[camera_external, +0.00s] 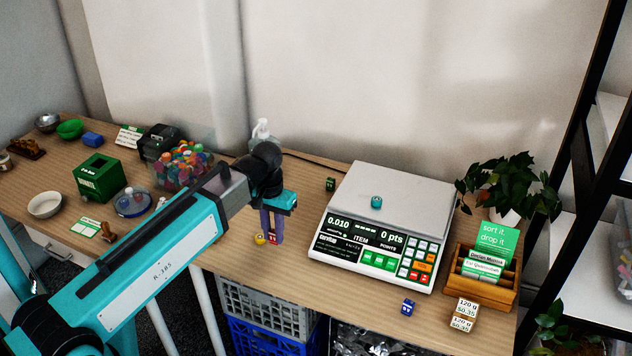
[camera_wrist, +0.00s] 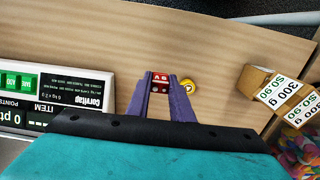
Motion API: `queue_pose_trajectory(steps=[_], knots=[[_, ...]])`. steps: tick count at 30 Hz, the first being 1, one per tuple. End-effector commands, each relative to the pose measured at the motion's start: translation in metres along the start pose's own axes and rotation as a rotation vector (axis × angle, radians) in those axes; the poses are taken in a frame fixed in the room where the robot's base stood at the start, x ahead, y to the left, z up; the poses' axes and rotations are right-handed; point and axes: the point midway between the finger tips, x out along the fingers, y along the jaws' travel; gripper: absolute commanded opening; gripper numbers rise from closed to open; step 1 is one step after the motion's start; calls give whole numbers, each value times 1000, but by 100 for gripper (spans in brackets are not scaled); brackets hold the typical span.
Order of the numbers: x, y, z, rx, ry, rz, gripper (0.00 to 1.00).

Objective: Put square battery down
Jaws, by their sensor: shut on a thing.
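A small red block with white markings (camera_wrist: 160,80), which looks like the square battery, sits between the purple fingertips of my gripper (camera_wrist: 161,88) in the wrist view. The fingers are shut on it. In the external view my gripper (camera_external: 271,236) points down near the table's front edge, left of the scale, with the red block (camera_external: 273,240) at its tips. I cannot tell whether the block touches the table. A round yellow piece (camera_external: 260,239) lies just left of it; it also shows in the wrist view (camera_wrist: 188,86).
A scale (camera_external: 333,246) with a teal piece (camera_external: 376,201) on its plate stands to the right. A blue block (camera_external: 408,306) lies before it; a green block (camera_external: 330,184) is behind its left side. Clear bin (camera_external: 160,182) stands left. Wood between gripper and scale is bare.

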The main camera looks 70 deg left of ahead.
Motion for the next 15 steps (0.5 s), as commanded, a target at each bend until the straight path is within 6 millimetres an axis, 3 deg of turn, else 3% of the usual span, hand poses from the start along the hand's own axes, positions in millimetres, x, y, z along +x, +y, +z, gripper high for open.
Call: queue_pose_trajectory(steps=[15], knots=[[4, 15, -57, 0, 0, 0, 0]])
